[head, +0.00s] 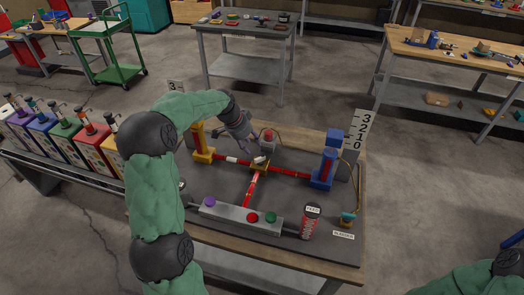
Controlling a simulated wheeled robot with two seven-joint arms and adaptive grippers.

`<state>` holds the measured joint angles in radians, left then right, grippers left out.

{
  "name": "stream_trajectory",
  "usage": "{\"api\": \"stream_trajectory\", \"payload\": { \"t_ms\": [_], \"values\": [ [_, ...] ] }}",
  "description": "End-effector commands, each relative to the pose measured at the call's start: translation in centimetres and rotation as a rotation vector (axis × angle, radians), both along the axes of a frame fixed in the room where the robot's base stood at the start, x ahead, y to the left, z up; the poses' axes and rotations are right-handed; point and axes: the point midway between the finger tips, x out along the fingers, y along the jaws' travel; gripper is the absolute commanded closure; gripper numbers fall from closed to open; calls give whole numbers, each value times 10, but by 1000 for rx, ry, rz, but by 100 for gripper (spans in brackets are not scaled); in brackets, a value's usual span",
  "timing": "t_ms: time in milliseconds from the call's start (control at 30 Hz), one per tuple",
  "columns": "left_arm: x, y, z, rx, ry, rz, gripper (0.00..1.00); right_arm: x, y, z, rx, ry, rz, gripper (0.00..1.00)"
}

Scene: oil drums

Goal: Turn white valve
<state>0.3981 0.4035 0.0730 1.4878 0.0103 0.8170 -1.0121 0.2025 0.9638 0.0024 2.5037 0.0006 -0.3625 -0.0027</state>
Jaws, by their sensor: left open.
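The white valve handle (260,160) is small and sits on a yellow fitting (261,168) where the red pipes meet, in the middle of the dark board on the workbench. My left gripper (248,147) comes in from the left above the pipes. It is open and points down, just to the upper left of the white handle. I cannot tell whether a fingertip touches it. Only part of my right arm shows at the lower right corner; its gripper is out of view.
A yellow post (203,156) and a blue post (323,174) stand at the pipe ends. A red-topped grey unit (268,140) stands just behind the valve. A grey button box (237,216) and a red can (310,222) are in front. Colored oil drums (62,143) line the left.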

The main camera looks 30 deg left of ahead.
Motion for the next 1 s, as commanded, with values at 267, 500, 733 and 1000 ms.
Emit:
{"api": "stream_trajectory", "payload": {
  "t_ms": [267, 500, 733, 1000],
  "values": [
    [13, -10, -42, -2, 5, -2, 56, 0, 0, -8, 0, 0, 0, 60],
    [26, -17, -78, -2, 4, -2, 56, 0, 0, -13, 0, 0, 0, 60],
    [32, -21, -94, -1, 3, -1, 56, 0, 0, -15, 0, 0, 0, 60],
    [33, -21, -96, 0, 1, 0, 56, 0, 0, -15, 0, 0, 0, 60]
  ]
}}
